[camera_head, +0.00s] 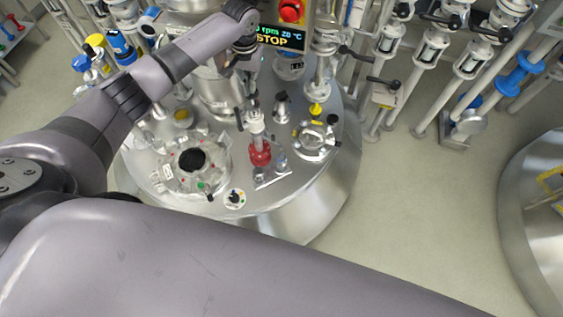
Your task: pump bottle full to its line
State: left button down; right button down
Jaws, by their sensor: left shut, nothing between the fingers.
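The steel reactor vessel (225,205) stands below me with many fittings on its lid. A fitting with a red lower part (260,154) and a pale upright stem (254,122) stands near the lid's middle, beside a small plate (272,178). I cannot tell whether this holds the pump bottle, and no fill line can be read. My left gripper (231,70) is small and partly hidden below its wrist, above the back of the lid. It is shut and empty, apart from the red fitting. My right gripper is not in view.
An open round port (191,160) and a round sight port (315,140) flank the red fitting. A display reading STOP (282,38) with a red button (291,10) stands behind. Pipes with valves (470,62) line the back right. Floor (420,190) is clear at right, before another vessel (545,200).

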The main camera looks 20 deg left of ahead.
pick_arm(q)
jog(key=shift+s+f+b, duration=0.15)
jog(key=shift+f+b, duration=0.35)
jog(key=shift+f, duration=1.25)
notch_tip(320, 180, up, 6)
jog(key=p, duration=0.7)
jog(key=shift+r+p, duration=0.1)
jog(key=shift+p, duration=0.2)
